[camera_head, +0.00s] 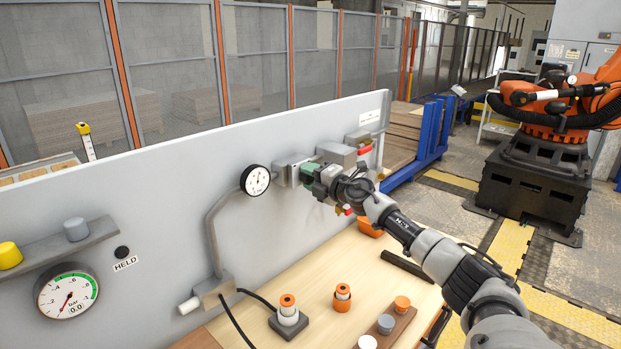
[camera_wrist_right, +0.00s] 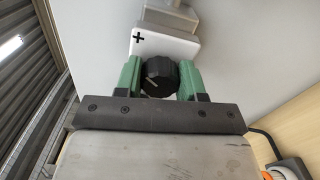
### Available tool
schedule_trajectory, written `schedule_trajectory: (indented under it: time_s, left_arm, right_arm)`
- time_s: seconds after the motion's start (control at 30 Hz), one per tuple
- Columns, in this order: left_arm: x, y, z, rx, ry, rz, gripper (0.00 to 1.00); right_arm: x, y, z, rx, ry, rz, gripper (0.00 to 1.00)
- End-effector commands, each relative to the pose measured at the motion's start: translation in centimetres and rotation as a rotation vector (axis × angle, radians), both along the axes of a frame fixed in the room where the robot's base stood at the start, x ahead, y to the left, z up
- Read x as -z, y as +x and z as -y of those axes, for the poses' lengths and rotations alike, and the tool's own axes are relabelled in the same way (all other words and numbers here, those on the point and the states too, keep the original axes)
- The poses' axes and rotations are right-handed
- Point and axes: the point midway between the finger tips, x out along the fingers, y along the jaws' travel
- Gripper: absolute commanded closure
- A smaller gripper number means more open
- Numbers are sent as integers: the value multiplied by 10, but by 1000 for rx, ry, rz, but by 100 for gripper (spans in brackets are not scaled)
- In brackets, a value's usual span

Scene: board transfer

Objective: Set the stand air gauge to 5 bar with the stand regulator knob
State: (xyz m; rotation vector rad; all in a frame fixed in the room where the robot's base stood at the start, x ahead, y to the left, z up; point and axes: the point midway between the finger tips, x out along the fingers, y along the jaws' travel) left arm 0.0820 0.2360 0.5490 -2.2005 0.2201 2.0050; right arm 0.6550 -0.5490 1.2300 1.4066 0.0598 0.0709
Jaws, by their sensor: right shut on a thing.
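The stand air gauge (camera_head: 255,180) is a round white dial with a black rim on the grey panel in the head view. Its needle and figures are too small to read surely. My right gripper (camera_head: 308,172) is at the panel just right of this gauge. In the right wrist view the green fingers of my right gripper (camera_wrist_right: 160,80) are shut on the stand regulator knob (camera_wrist_right: 158,77), a black ribbed knob with a pale pointer line. A white plate with a black plus sign (camera_wrist_right: 139,41) sits behind the knob. My left gripper is not in view.
The wooden bench (camera_head: 325,270) below holds orange-topped pieces and a brown strip (camera_head: 385,330). An orange robot arm (camera_head: 565,105) stands beyond, at right.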

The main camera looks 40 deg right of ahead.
Motion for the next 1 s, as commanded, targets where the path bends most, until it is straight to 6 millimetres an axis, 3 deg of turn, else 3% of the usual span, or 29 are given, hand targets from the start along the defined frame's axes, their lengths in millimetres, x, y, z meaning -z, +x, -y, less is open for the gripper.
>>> schedule_trajectory:
  time_s: [0.53,0.57,0.7,1.0]
  left_arm:
    - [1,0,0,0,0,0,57]
    - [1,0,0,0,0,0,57]
    - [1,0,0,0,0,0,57]
    - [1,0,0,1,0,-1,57]
  right_arm:
    - [2,0,0,0,-34,0,85]
    - [2,0,0,0,-34,0,59]
    - [1,0,0,-1,-33,1,38]
    - [1,-1,0,0,-34,2,36]
